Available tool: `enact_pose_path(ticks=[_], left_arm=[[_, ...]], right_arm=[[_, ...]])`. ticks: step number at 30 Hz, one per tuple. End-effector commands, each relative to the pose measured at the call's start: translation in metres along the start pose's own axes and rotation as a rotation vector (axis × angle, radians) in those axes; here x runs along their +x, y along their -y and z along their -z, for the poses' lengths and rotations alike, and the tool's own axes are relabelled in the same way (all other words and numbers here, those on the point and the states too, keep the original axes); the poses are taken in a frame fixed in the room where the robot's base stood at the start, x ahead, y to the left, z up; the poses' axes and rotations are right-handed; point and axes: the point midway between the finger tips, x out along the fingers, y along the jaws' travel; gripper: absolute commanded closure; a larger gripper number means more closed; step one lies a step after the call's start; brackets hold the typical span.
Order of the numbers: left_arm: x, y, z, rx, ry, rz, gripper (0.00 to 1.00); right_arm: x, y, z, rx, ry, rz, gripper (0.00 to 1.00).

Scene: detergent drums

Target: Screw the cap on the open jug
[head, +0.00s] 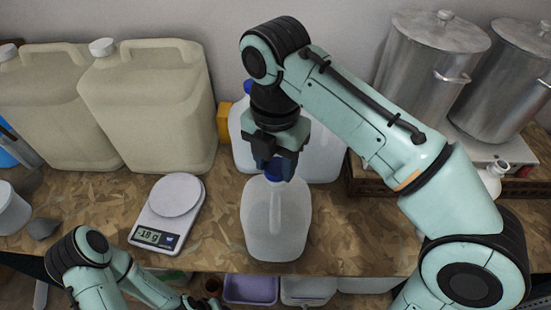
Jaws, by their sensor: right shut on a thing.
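The jug (276,222) is translucent white with a handle and stands near the front edge of the bench. My right gripper (274,168) points down over its mouth and is shut on a blue cap (273,177). The cap is at the jug's neck, in line with it; the fingers hide much of it, so I cannot tell whether it is seated on the thread. My left arm is low at the left. Its gripper (192,302) is only partly in view at the bottom edge, and its jaws cannot be made out.
A scale (168,212) stands left of the jug. Two large beige canisters (150,105) are behind it. More translucent jugs (322,155) stand close behind the jug. Steel pots (432,60) are at the back right. Bins (250,289) sit below the bench edge.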

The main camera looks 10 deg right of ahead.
Motion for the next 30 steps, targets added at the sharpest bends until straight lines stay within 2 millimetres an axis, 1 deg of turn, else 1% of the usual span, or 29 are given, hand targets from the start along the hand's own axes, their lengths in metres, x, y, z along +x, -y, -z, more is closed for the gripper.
enact_pose_path(ticks=[8,19,30], left_arm=[[0.0003,0.0002,-0.0003,0.0,0.0,0.0,0.57],[0.002,0.0015,-0.0023,-0.001,0.003,0.001,0.57],[0.0019,0.0014,-0.0022,-0.001,0.003,0.001,0.57]], right_arm=[[0.0009,0.0,0.0001,0.0,0.0,0.0,0.82],[0.0077,0.0002,0.0007,-0.001,0.0,0.0,0.82],[0.0078,0.0002,0.0006,0.0,0.0,0.0,0.82]])
